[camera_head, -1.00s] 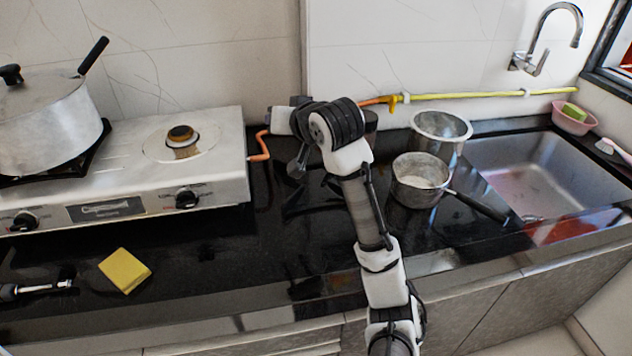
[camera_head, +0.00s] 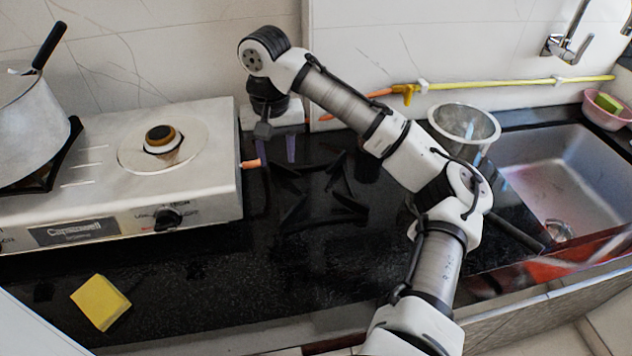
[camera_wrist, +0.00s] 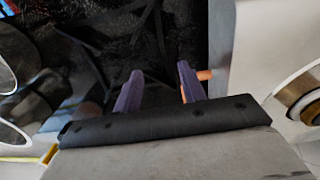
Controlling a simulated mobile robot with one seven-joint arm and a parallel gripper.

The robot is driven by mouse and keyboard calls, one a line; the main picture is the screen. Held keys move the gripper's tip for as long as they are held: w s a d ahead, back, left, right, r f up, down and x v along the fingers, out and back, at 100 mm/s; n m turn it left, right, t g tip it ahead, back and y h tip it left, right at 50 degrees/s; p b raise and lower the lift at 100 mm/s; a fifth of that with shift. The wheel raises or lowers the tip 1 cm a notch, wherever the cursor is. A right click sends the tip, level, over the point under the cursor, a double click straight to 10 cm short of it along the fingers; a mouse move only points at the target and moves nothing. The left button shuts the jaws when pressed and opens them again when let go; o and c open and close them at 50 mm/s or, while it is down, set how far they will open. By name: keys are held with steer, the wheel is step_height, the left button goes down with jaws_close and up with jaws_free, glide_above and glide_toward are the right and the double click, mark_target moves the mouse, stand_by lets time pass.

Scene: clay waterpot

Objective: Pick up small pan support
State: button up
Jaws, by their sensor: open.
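The small pan support is a black metal piece with several angled arms (camera_head: 348,204), lying on the black counter right of the stove. Black on black, its outline is hard to make out. My gripper (camera_head: 276,150) is open, with its two purple fingers apart and nothing visible between them. It is above the counter, behind and left of the pan support, close to the stove's right side. In the wrist view, thin dark bars of the support (camera_wrist: 160,30) show beyond the open fingers (camera_wrist: 159,74).
The stove (camera_head: 215,190) stands just left of my gripper, with an orange hose end (camera_head: 250,163) beside it. A metal pot (camera_head: 466,122) stands right, near the sink (camera_head: 570,175). My arm mostly hides a pan there. A yellow sponge (camera_head: 100,302) lies at the front left.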

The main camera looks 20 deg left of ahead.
glide_above(279, 200)
steer(key=f, duration=0.7)
steer(key=shift+d+p, duration=0.35)
steer(key=shift+d, duration=0.05)
steer(key=shift+a+f+p, duration=0.2)
steer(key=shift+f+p, duration=0.2)
steer(key=shift+f, duration=1.05)
steer(key=shift+a+f+p, duration=0.2)
steer(key=shift+f+p, duration=0.15)
steer(key=shift+f, duration=1.1)
jaws_close()
steer(key=shift+r, duration=0.1)
